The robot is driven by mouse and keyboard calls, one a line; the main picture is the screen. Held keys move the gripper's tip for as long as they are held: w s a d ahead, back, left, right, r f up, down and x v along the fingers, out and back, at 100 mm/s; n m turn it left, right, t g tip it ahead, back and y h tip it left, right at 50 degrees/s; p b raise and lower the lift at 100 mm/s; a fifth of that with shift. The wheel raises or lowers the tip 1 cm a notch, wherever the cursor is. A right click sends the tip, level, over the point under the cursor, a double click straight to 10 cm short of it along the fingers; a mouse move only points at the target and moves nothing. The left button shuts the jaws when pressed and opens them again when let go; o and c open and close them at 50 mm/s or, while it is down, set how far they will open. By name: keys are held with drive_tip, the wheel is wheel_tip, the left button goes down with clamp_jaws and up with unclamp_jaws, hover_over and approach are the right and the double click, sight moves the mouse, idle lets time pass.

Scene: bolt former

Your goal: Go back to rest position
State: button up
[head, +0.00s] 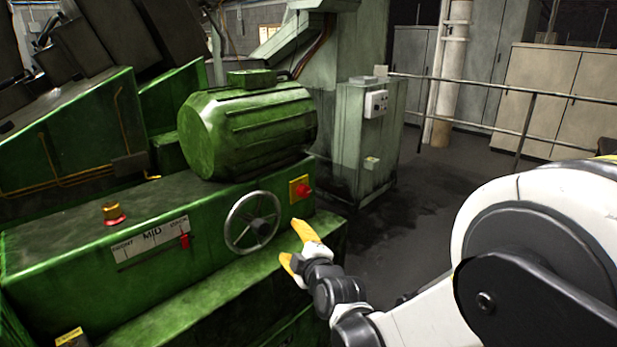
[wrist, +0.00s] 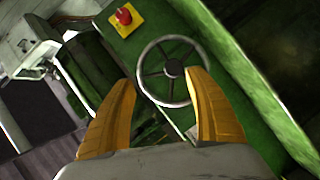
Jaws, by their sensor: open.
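My gripper (head: 291,247) has yellow fingers and is open and empty. In the head view it is in front of the green machine, just right of and below the spoked handwheel (head: 252,222). In the wrist view, my gripper's fingers (wrist: 163,112) are spread apart, with the handwheel (wrist: 171,72) showing beyond and between their tips. I cannot tell the exact distance, but the fingers do not grip the wheel. My white and dark grey arm reaches in from the right.
The green machine (head: 60,270) carries a red switch on a yellow plate (head: 300,188), a slider scale with a red pointer (head: 184,240), a red-topped button (head: 113,213) and a motor (head: 247,130). A grey cabinet (head: 365,140) and a railing (head: 529,118) stand behind. Some floor (head: 425,195) is clear.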

drive_tip(key=s+d+r+m+g+h, duration=0.2)
drive_tip(key=s+d+m, duration=0.4)
drive_tip(key=s+d, duration=0.35)
drive_tip(key=s+d+r+m+g+h, duration=0.25)
drive_tip(key=s+d+m, duration=0.35)
drive_tip(key=s+d, duration=0.3)
drive_tip(key=s+d+f+m+g+h, duration=0.2)
drive_tip(key=s+d+f+m, duration=0.2)
drive_tip(key=s+d, duration=0.4)
drive_tip(key=s+m, duration=0.1)
drive_tip(key=s, duration=0.1)
drive_tip(key=shift+s+m, duration=0.35)
drive_tip(key=shift+m, duration=0.05)
idle(1.1)
